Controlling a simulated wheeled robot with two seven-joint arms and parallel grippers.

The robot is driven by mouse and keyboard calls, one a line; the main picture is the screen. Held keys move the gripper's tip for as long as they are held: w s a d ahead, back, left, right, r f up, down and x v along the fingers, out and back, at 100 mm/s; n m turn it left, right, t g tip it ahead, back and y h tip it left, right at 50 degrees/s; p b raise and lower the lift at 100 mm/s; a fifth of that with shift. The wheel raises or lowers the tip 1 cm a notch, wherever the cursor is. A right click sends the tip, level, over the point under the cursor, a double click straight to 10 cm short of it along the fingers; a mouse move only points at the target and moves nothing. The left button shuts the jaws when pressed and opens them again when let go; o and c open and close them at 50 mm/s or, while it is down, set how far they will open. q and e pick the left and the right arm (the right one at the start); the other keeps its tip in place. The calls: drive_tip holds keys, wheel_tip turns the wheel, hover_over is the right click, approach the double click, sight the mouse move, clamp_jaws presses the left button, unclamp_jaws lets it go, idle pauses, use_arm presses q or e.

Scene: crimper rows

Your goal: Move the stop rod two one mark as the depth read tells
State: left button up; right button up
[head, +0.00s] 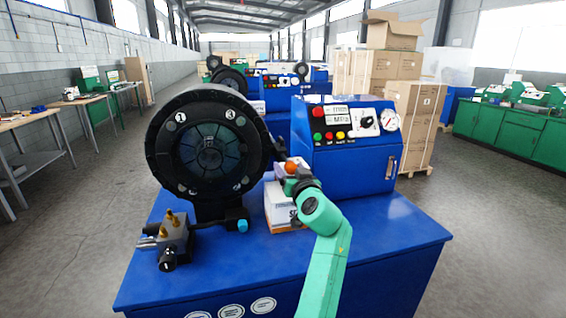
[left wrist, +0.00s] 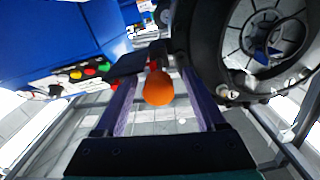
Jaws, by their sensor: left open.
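The stop rod appears to be the part with the orange round knob (head: 291,167), at the right side of the black crimper head (head: 160,142). The knob also shows in the left wrist view (left wrist: 159,88), between my fingers with a gap on each side. My left gripper (head: 288,176) is open at the knob and does not hold it. The rod itself is mostly hidden behind the knob and gripper, and I cannot make out its marks. A small display (head: 338,114) on the blue control box (head: 345,160) has lettering too small to read surely. My right gripper is not in view.
A white and orange carton (head: 281,212) stands on the blue table (head: 400,232) beside my gripper. A metal block with brass fittings (head: 173,230) sits at the front left. A round gauge (head: 389,120) is on the control box. The table's right front is clear.

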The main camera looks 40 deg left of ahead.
use_arm(q)
drive_tip(key=shift+d+r, duration=0.1)
drive_tip(key=shift+d, duration=0.15)
drive_tip(key=shift+s+d+r, duration=0.1)
drive_tip(key=shift+d+r, duration=0.05)
drive_tip(key=shift+d, duration=0.1)
drive_tip(key=shift+c, duration=0.7)
drive_tip(key=shift+d, duration=0.1)
drive_tip(key=c, duration=0.5)
drive_tip(key=shift+s, duration=0.1)
drive_tip(key=c, duration=0.5)
clamp_jaws()
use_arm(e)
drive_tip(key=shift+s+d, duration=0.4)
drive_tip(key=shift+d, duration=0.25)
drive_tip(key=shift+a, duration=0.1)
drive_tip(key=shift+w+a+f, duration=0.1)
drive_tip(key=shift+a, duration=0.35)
use_arm(q)
drive_tip(key=shift+f, duration=0.2)
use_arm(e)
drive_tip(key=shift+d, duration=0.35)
